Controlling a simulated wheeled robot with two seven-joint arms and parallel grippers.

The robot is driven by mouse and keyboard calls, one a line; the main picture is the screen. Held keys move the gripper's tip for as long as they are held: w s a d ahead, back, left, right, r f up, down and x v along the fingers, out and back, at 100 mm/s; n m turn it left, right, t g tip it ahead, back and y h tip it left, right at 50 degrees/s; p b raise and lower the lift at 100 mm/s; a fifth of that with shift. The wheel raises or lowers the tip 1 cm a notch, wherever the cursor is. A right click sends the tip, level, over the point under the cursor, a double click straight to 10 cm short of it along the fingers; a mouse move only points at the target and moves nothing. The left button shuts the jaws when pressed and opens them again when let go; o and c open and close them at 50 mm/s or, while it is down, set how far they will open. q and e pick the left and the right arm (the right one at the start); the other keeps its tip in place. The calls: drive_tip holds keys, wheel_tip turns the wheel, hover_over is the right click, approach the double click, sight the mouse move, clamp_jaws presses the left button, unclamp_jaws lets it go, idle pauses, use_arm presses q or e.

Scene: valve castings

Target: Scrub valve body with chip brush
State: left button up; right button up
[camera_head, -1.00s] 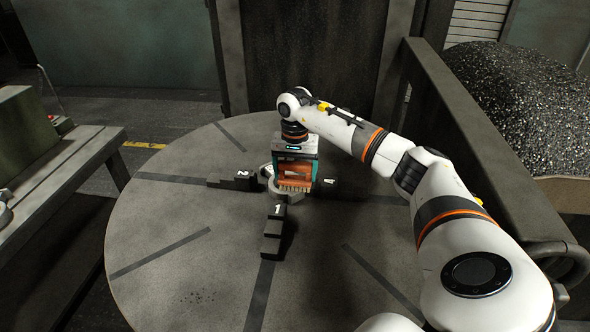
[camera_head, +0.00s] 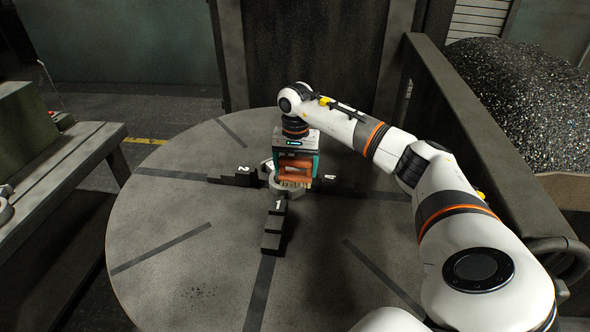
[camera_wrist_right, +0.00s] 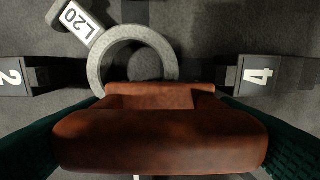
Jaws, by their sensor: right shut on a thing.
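My right gripper (camera_head: 296,172) points down and is shut on the reddish-brown handle of the chip brush (camera_head: 296,175), with pale bristles downward. In the right wrist view the brush's handle (camera_wrist_right: 160,140) fills the lower middle between the dark green fingers. The valve body (camera_wrist_right: 168,45) is a grey ring with a tab marked L20. In the head view the valve body (camera_head: 271,181) is mostly hidden behind the brush and gripper. The bristles are at its near side; whether they touch it I cannot tell. My left gripper is not in view.
The valve body sits at the middle of a round table (camera_head: 160,240) among stepped black jaws, including jaw 1 (camera_head: 274,235) and jaw 2 (camera_head: 235,175). A bench (camera_head: 60,170) stands left. A bin of dark chips (camera_head: 520,95) stands right behind a metal rail.

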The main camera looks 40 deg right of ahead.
idle(0.4)
drive_tip(key=shift+s+a, duration=0.6)
drive_tip(key=shift+a, duration=0.05)
drive_tip(key=shift+w+d, duration=0.65)
drive_tip(key=shift+d, duration=0.05)
drive_tip(key=shift+s+a, duration=0.1)
drive_tip(key=shift+s+a, duration=0.5)
drive_tip(key=shift+a, duration=0.1)
drive_tip(key=shift+w+d, duration=0.1)
drive_tip(key=shift+w+d, duration=0.5)
drive_tip(key=shift+d, duration=0.1)
